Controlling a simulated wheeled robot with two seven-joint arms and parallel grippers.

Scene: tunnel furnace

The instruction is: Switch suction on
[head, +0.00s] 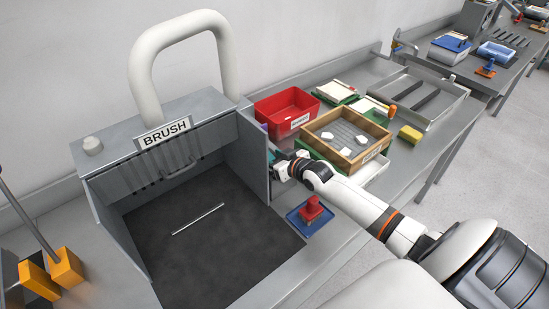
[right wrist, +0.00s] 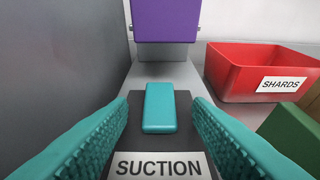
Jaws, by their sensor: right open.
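The suction switch shows in the right wrist view as a teal rocker (right wrist: 160,108) on a dark plate, with a white SUCTION label (right wrist: 158,166) at its near end. I cannot tell which way the rocker is tipped. My right gripper (right wrist: 161,118) is open, its teal ribbed fingers on either side of the rocker with gaps to it. Nothing is between the fingers except the view of the rocker. In the head view my right gripper (head: 279,166) is beside the right wall of the BRUSH booth (head: 252,160), and the switch is hidden there. My left gripper is not in view.
A purple block (right wrist: 165,20) stands beyond the switch. A red SHARDS bin (head: 285,110) and a wooden tray (head: 345,158) stand to the right. A red object (head: 312,207) sits on a blue tray near the front edge. A thin rod (head: 198,219) lies in the booth.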

